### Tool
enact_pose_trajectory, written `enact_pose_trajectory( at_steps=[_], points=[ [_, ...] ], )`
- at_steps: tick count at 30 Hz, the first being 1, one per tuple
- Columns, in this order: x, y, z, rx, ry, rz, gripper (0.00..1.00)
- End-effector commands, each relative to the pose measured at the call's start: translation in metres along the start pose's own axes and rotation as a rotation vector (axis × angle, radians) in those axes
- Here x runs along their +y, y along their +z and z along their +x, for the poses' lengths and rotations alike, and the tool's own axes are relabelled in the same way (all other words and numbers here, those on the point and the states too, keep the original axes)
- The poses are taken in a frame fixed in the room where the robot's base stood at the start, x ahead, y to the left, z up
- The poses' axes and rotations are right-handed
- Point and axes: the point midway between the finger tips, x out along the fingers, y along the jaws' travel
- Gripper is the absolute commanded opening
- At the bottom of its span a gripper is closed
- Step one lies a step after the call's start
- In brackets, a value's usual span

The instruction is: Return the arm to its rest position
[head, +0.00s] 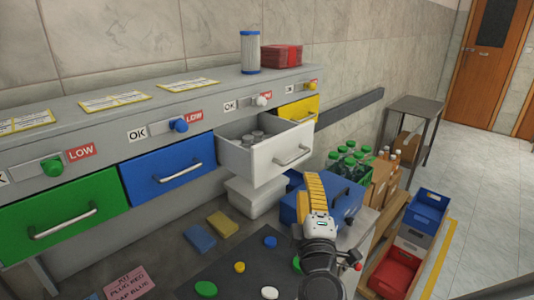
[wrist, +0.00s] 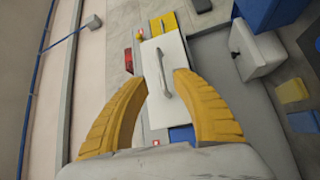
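My gripper (head: 314,186) is raised in front of the cap feeder, at the right of the middle in the head view. In the wrist view my gripper (wrist: 161,78) shows two yellow fingers set apart, with nothing between them. The white drawer (head: 268,164) is pulled out, with several grey cylindrical pieces in it. Its front also shows beyond my fingers in the wrist view (wrist: 171,58), with its handle seen through the gap. My fingers look clear of the handle. In the head view the gripper hides part of a blue bin.
The green (head: 60,215), blue (head: 168,170) and yellow (head: 299,111) drawers look shut. Coloured caps lie on a dark mat (head: 235,270) below. A blue bin (head: 289,208), green-capped bottles (head: 350,160) and crates (head: 425,212) stand at right. Floor further right is clear.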

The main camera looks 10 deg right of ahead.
Motion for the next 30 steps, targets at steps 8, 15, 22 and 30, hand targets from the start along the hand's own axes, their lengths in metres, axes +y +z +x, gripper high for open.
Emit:
enact_pose_trajectory(
  at_steps=[8,15,22,30],
  points=[
    [-0.017,0.092,-0.015,-0.361,-0.195,0.404,0.32],
    [-0.068,0.116,-0.091,-0.677,-0.54,0.85,0.32],
    [-0.085,0.076,-0.151,-0.77,-0.804,1.126,0.32],
    [-0.084,0.063,-0.163,-0.776,-0.863,1.185,0.32]
  ],
)
